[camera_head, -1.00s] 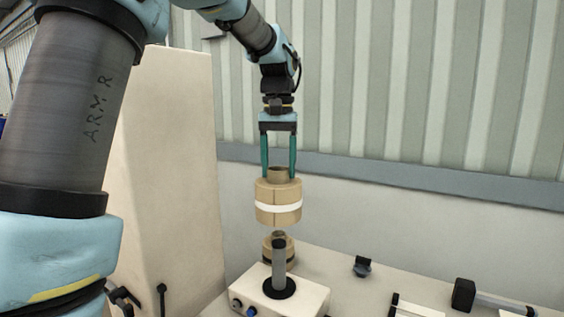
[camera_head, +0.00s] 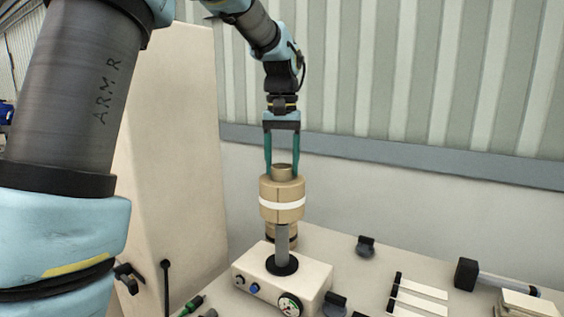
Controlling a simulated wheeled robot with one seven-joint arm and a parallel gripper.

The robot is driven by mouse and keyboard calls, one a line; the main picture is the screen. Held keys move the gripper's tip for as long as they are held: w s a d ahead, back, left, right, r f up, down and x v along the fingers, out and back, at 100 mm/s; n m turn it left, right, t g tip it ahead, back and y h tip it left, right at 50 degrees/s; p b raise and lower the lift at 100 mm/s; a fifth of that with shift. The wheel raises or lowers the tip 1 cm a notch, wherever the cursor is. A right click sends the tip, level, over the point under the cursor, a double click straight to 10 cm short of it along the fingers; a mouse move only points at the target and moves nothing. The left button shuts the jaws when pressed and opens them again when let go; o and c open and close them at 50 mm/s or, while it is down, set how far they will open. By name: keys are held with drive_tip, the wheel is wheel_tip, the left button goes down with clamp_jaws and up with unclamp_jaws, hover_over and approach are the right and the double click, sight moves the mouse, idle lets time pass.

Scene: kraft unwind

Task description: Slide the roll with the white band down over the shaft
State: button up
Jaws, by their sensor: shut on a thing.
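The roll with the white band (camera_head: 283,211) is a tan kraft roll with a core tube standing out of its top. It hangs upright from my gripper (camera_head: 282,172), whose two green fingers are shut on the core. The grey shaft (camera_head: 282,239) stands upright from a black collar on a cream box. The roll is in line above the shaft, and its lower edge covers the shaft's top. I cannot tell whether the shaft's tip is inside the bore or only behind the roll. The lower part of the shaft is bare.
The cream box (camera_head: 262,278) has knobs and a gauge. On the bench to the right are a black clip (camera_head: 365,246), white strips (camera_head: 422,290) and a black-ended rod (camera_head: 467,274).

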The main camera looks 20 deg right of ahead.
drive_tip(key=shift+f+b, duration=3.6)
drive_tip(key=shift+f, duration=0.7)
drive_tip(key=shift+f+b, duration=1.1)
drive_tip(key=shift+f, duration=1.85)
drive_tip(key=o, duration=1.5)
drive_tip(key=shift+c, duration=0.2)
